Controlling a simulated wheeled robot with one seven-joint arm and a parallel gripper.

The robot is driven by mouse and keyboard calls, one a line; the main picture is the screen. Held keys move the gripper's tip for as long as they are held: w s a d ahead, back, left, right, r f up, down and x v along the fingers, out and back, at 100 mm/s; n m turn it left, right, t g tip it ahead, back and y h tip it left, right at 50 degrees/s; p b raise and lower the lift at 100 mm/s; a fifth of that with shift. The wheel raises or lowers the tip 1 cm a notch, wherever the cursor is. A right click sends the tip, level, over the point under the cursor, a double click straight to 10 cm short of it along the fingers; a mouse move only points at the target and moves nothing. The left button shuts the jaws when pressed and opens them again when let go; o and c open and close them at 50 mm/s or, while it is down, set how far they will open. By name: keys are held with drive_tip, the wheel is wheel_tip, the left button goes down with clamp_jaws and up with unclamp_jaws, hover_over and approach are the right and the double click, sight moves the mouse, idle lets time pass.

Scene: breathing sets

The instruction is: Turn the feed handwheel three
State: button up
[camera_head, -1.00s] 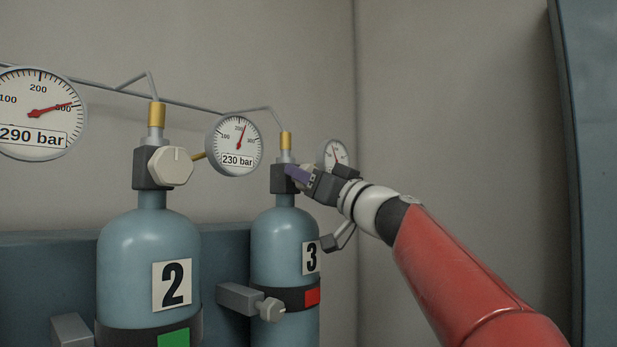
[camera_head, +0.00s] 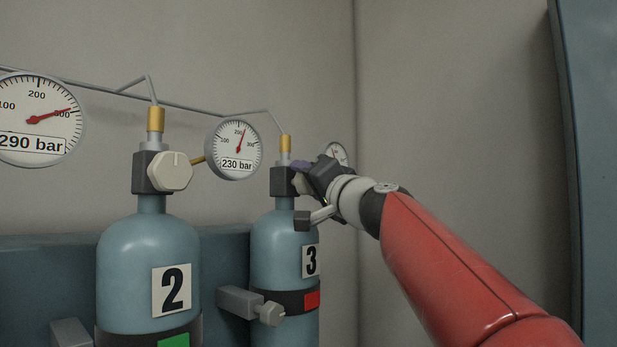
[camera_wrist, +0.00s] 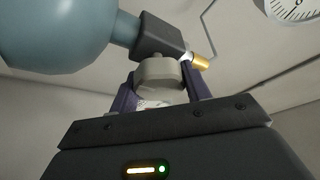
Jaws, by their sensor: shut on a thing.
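Cylinder 3 (camera_head: 280,238) is a blue-grey bottle with a "3" label and a dark valve block (camera_head: 283,182) on top. Its handwheel (camera_wrist: 159,72) is a pale knob on the side of the block, seen in the wrist view between two purple fingers. My gripper (camera_head: 300,180) is at that valve in the head view and hides most of the knob. In the wrist view my gripper (camera_wrist: 164,85) is shut on the knob, one finger on each side.
Cylinder 2 (camera_head: 140,250) stands to the left with its own pale handwheel (camera_head: 170,171). A gauge (camera_head: 234,149) reads 230 bar and another (camera_head: 36,118) reads 290 bar. A clamp bolt (camera_head: 270,313) juts out below. Open wall lies to the right.

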drive_tip(key=m+h, duration=0.1)
drive_tip(key=m, duration=0.4)
drive_tip(key=shift+g+h, duration=0.3)
drive_tip(key=shift+h, duration=0.1)
drive_tip(key=m+g, duration=0.1)
drive_tip(key=m, duration=0.3)
drive_tip(key=shift+h, duration=0.4)
drive_tip(key=m+g, duration=0.1)
drive_tip(key=m, duration=0.1)
drive_tip(key=m+g, duration=0.1)
drive_tip(key=m, duration=0.1)
drive_tip(key=shift+w+d+f+h, duration=0.1)
drive_tip(key=shift+f+h, duration=0.1)
drive_tip(key=shift+h, duration=0.1)
drive_tip(key=shift+m+g, duration=0.3)
drive_tip(key=shift+m, duration=0.5)
drive_tip(key=shift+f+m+g, duration=0.1)
drive_tip(key=shift+m+g, duration=0.2)
drive_tip(key=shift+m, duration=0.1)
drive_tip(key=o, duration=1)
drive_tip(key=shift+c, duration=0.2)
drive_tip(key=b+v, duration=0.1)
drive_tip(key=v, duration=0.7)
